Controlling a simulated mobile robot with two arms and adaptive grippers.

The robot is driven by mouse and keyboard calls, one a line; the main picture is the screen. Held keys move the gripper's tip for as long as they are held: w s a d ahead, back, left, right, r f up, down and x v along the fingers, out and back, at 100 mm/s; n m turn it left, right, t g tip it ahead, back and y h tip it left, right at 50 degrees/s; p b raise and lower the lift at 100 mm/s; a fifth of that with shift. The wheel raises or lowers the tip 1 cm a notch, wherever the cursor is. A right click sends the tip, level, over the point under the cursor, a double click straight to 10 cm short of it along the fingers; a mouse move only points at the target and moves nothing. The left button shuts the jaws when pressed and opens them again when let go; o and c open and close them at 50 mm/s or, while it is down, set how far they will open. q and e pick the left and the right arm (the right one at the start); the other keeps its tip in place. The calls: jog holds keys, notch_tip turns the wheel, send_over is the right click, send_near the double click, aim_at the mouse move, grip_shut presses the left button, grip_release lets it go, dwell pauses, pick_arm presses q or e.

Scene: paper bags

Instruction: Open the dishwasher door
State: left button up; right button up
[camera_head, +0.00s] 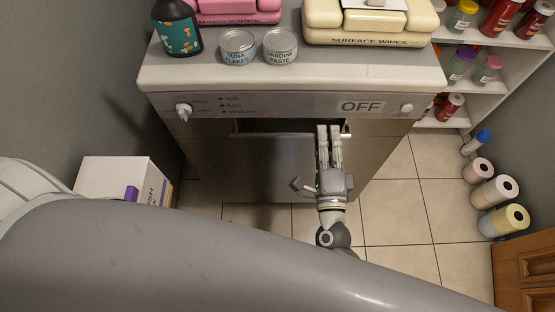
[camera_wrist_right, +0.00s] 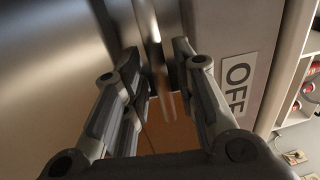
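The dishwasher (camera_head: 260,165) is a steel-grey machine with a knob and an OFF display on its top panel. Its door looks shut. A thin handle bar (camera_head: 270,135) runs across the door's top edge, below a dark recess; its right part is hidden by my gripper. My right gripper (camera_head: 328,128) has its fingertips at the right part of the handle. In the right wrist view the bar (camera_wrist_right: 163,70) lies between the two fingers (camera_wrist_right: 158,75), with a gap between the fingertips; contact is unclear. My left gripper is out of view.
Cans (camera_head: 239,47), a dark bottle (camera_head: 177,27) and packs of wipes (camera_head: 368,38) stand on the dishwasher top. A white box (camera_head: 110,178) is at the left. The tiled floor (camera_head: 405,205) in front is mostly clear.

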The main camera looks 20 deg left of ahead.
grip_shut()
